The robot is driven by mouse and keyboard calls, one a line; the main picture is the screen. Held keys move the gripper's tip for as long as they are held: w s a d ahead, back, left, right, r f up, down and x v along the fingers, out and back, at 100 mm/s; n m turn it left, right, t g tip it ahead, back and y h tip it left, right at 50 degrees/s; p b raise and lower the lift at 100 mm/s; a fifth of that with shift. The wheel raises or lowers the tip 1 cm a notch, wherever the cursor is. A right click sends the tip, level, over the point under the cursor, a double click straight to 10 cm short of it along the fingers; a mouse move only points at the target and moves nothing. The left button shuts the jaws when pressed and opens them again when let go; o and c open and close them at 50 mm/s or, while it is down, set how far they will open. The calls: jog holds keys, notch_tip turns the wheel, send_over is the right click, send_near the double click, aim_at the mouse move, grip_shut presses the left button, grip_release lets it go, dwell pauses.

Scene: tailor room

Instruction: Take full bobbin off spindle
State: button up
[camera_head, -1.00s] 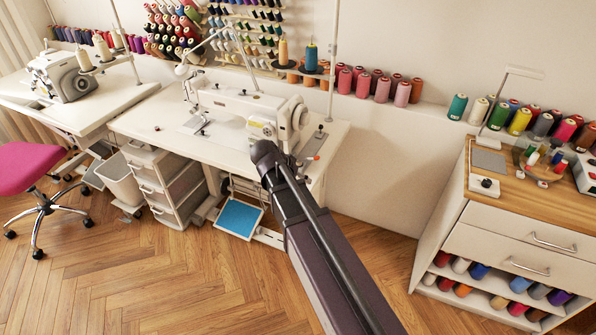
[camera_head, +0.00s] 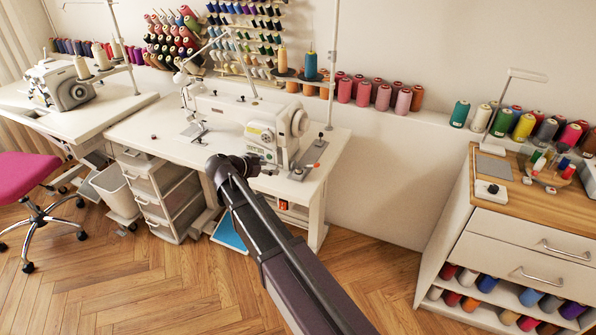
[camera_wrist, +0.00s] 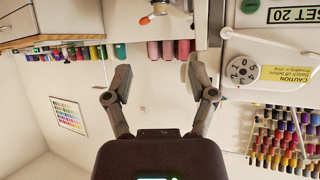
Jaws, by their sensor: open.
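The white sewing machine (camera_head: 272,128) stands on its table (camera_head: 150,125) in the head view. A metal plate with small fittings (camera_head: 312,158) lies at the machine's right end. In the wrist view, my gripper (camera_wrist: 158,68) is open, with nothing between its two fingers. A small metal fitting (camera_wrist: 160,9) and an orange-tipped lever (camera_wrist: 146,19) show at the top edge, beyond the fingertips and apart from them. The machine's numbered dial (camera_wrist: 243,69) is to the right. I cannot clearly make out the bobbin or its spindle. My arm hides the gripper fingers in the head view.
Thread cones (camera_head: 383,97) line the wall ledge behind the table. A thread stand pole (camera_head: 331,70) rises behind the machine's right end. A wooden-topped cabinet (camera_head: 470,215) stands at right. Floor between table and cabinet (camera_head: 370,265) is clear.

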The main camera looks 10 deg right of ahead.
jog(key=b, duration=0.4)
send_near(298, 169)
jog(key=x, duration=0.3)
jog(key=shift+w, duration=0.1)
jog(key=shift+w+d+f, duration=0.1)
jog(key=shift+w+d, duration=0.1)
jog(key=shift+d, duration=0.2)
jog(key=shift+f, duration=0.1)
jog(key=shift+b+x, duration=1.25)
jog(key=shift+x, duration=0.85)
jog(key=shift+w+d+f, duration=0.25)
jog(key=shift+d+f, duration=0.05)
jog(key=shift+c, duration=0.2)
jog(key=c, duration=0.8)
